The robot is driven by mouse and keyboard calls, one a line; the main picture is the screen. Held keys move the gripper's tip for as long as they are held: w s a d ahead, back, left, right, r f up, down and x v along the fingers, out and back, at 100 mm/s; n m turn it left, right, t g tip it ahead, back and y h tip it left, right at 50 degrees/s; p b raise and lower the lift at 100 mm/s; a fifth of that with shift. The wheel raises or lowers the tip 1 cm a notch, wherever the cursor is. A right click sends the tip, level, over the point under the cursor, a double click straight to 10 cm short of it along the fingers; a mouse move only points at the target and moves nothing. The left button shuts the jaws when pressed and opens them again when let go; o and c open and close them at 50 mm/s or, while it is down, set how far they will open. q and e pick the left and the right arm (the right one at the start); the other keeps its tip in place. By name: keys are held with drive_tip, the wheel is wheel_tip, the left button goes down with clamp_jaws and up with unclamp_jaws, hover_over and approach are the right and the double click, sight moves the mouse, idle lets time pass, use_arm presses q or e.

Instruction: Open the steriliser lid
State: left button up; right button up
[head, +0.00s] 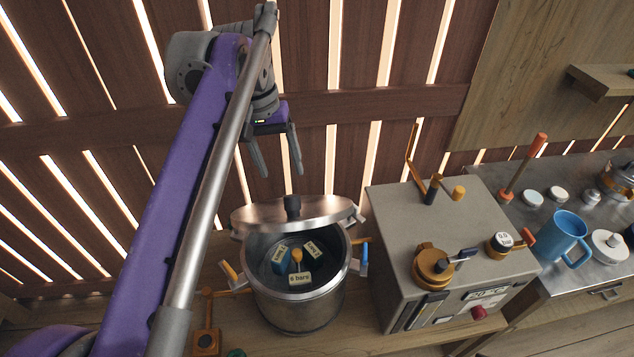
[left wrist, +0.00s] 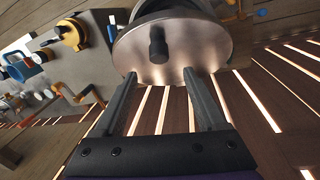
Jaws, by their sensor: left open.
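The steriliser (head: 298,312) is a round steel pot on the wooden bench. Its steel lid (head: 260,216) stands open, raised at the back of the rim and leaning, with a black knob (head: 292,204). The pot's inside shows, with labelled pieces in it. My left gripper (head: 282,174) is open and empty, fingers pointing down above and behind the lid. In the left wrist view the lid (left wrist: 195,48) and knob (left wrist: 158,44) lie just beyond the open fingertips (left wrist: 160,75); no contact is clear. My right gripper is out of view.
A grey box (head: 390,235) with knobs and levers stands close right of the pot. Further right are a blue mug (head: 563,238) and small white-lidded jars on a metal counter. A slatted wooden wall (head: 350,110) rises behind.

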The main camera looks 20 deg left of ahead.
sight(291, 196)
use_arm(q)
drive_tip(key=shift+w, duration=0.2)
drive_tip(key=shift+d+f, duration=0.1)
drive_tip(key=shift+f, duration=0.2)
drive_tip(key=f, duration=0.3)
drive_tip(key=d+f, duration=0.1)
drive_tip(key=f, duration=0.5)
drive_tip(key=shift+d+f+b, duration=0.25)
drive_tip(key=shift+f+b, duration=0.05)
drive_tip(key=shift+b, duration=0.1)
drive_tip(key=shift+w, duration=0.1)
clamp_jaws()
idle(0.4)
